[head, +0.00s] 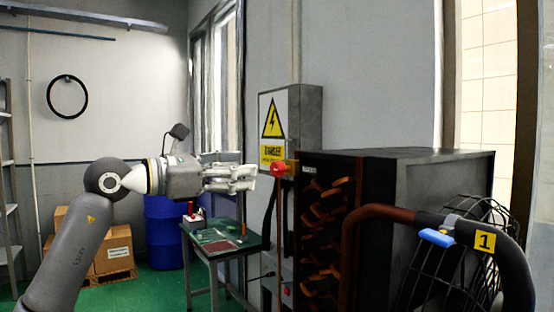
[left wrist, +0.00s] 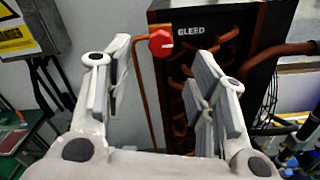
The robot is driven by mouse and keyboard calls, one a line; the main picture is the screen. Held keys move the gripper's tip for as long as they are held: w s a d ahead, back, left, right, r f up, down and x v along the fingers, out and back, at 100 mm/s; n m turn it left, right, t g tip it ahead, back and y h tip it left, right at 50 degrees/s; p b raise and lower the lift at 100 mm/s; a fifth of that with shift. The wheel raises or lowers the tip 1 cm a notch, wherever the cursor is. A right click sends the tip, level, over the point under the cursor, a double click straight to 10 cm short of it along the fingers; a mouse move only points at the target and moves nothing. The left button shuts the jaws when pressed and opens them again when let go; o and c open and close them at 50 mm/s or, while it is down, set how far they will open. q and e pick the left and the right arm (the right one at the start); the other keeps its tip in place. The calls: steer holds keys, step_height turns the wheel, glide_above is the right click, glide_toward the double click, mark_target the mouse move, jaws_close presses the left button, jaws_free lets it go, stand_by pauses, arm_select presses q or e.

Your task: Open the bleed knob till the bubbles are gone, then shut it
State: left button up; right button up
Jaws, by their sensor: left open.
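The red bleed knob (head: 278,169) sits at the upper left edge of the dark coil unit, on a copper pipe. In the left wrist view the red knob (left wrist: 161,43) shows beside the word BLEED, beyond and between my fingers. My left gripper (head: 250,178) is open and empty, with its fingertips just left of the knob in the head view. It also shows in the left wrist view (left wrist: 160,85) with its fingers apart. I see no gap closed on the knob and cannot tell the distance in depth. No bubbles are visible. My right gripper is not in view.
The dark unit (head: 425,165) with copper coils (head: 325,215) fills the right. A thick pipe with a blue-handled valve (head: 437,237) and tag 1 stands in front. A grey electrical box (head: 305,110) hangs behind. A green table (head: 222,241) and blue barrel (head: 163,225) stand behind my arm.

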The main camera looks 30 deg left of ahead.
mark_target(274, 168)
arm_select(q)
steer(key=p+x, duration=0.4)
steer(key=x, duration=0.4)
steer(key=shift+w+d+r, duration=0.15)
steer(key=shift+w+d, duration=0.05)
steer(key=shift+w, duration=0.05)
steer(key=shift+w+d+p, duration=0.3)
steer(key=shift+w+p, duration=0.2)
steer(key=shift+w, duration=0.15)
steer(key=shift+c, duration=0.3)
steer(key=c, duration=1)
